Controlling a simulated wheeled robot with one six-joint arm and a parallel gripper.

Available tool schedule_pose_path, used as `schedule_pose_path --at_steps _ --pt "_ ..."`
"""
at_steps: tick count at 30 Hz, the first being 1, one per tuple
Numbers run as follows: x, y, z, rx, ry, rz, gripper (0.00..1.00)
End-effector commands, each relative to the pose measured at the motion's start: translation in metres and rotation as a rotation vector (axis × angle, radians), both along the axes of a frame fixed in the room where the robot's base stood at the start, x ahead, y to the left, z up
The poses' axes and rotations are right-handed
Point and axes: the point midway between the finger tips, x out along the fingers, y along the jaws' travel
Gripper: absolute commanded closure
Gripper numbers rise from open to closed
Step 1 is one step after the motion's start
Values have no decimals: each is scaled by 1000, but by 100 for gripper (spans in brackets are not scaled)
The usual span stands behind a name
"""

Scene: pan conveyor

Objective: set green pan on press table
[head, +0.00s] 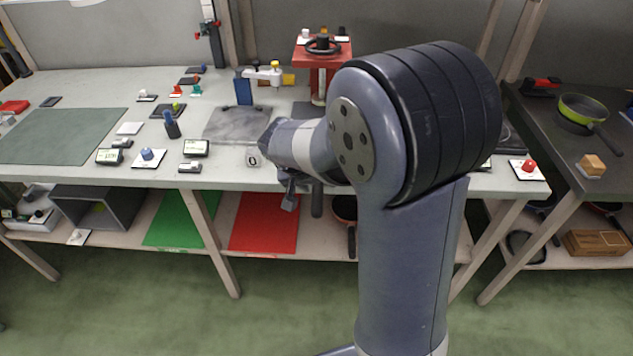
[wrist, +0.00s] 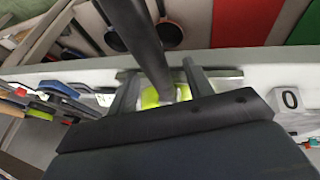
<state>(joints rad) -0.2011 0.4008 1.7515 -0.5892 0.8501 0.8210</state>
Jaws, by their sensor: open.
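A lime-green patch (wrist: 150,97) shows between my fingers in the wrist view, with a dark handle (wrist: 145,45) running from it past the table edge. It looks like a green pan at the table's front, mostly hidden by my gripper. The handle (head: 317,200) hangs out past the edge in the head view. My gripper (head: 303,184) is open, its fingers (wrist: 160,85) on either side of the handle; contact cannot be told. Another green pan (head: 583,108) with a dark handle sits on the dark table at right. A red press-like stand (head: 322,60) with a black wheel stands at the back.
The long light table (head: 225,178) holds a grey plate (head: 235,124), several small devices and a green mat (head: 60,136) at left. A numbered white block (wrist: 290,100) is close beside my gripper. Dark pans (wrist: 168,33) lie on the lower shelf. My arm hides the table's right part.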

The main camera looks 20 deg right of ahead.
Motion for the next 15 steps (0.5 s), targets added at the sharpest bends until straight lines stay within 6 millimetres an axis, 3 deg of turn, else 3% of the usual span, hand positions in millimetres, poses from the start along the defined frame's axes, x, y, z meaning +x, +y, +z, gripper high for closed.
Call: schedule_pose_path --at_steps 7,15 --pt "-3 4 10 1 -1 1 51" --pt "-18 24 57 1 -5 3 51"
